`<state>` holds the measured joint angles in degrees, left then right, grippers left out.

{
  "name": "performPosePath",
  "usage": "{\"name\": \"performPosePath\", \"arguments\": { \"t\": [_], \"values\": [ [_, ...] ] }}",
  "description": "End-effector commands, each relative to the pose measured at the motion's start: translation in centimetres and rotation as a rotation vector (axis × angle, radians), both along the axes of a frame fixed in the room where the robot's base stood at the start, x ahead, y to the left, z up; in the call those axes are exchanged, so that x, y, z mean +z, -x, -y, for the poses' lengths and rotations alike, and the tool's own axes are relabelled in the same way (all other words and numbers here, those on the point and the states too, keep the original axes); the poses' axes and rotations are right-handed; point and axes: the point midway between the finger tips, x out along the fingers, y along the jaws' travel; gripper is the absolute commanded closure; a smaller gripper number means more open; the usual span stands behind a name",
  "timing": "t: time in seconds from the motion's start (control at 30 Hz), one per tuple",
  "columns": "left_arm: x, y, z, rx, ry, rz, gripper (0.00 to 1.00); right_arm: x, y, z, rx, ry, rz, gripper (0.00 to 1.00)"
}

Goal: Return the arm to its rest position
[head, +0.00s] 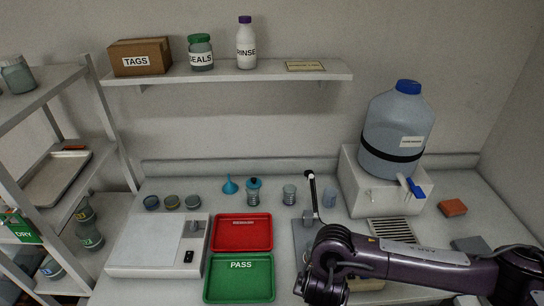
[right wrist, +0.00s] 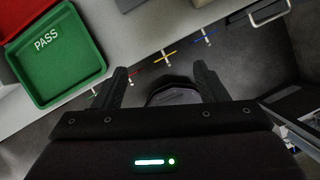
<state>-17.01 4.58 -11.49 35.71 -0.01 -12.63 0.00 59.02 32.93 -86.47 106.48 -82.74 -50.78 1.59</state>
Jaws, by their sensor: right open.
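My right arm (head: 400,262) reaches in from the right over the front right of the bench in the head view. Its gripper is out of sight there, below the picture's edge or behind the arm. In the right wrist view my right gripper (right wrist: 158,82) has its two dark fingers spread wide apart with nothing between them. It is over the front edge of the bench, with dark floor beyond. My left gripper is in neither view.
The green PASS tray (head: 240,279) and red tray (head: 243,233) lie on the bench beside a white device (head: 150,249). A thin stand (head: 312,190) rises near my arm. A big water jug (head: 396,130) stands on a white box (head: 372,192). A shelf rack (head: 60,170) is left.

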Motion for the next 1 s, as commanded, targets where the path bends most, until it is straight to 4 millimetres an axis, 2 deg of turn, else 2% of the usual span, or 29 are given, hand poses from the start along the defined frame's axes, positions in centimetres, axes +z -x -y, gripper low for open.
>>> {"name": "performPosePath", "arguments": {
  "t": [0.07,0.27,0.47,0.67,0.77,0.87,0.97,1.0],
  "values": [
    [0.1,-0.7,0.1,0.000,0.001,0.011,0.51,-0.1,0.6,-1.3,-0.003,-0.040,-0.001,0.34],
    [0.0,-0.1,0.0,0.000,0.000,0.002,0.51,0.1,1.8,-5.0,-0.030,-0.159,0.007,0.34],
    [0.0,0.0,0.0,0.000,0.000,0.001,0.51,1.4,3.6,-10.3,-0.103,-0.351,0.014,0.34],
    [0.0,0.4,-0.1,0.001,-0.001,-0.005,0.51,4.7,5.1,-16.0,-0.285,-0.620,0.012,0.34],
    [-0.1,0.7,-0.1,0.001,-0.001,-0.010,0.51,7.5,5.2,-18.1,-0.469,-0.794,0.006,0.34],
    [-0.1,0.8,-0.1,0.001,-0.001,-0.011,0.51,10.3,4.5,-18.1,-0.727,-0.952,-0.004,0.34],
    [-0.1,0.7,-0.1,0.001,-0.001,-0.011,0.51,11.9,3.3,-15.7,-1.026,-1.063,-0.010,0.34],
    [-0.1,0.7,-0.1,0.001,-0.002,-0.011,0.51,12.1,2.9,-14.2,-1.154,-1.092,-0.011,0.34]
  ]
}}
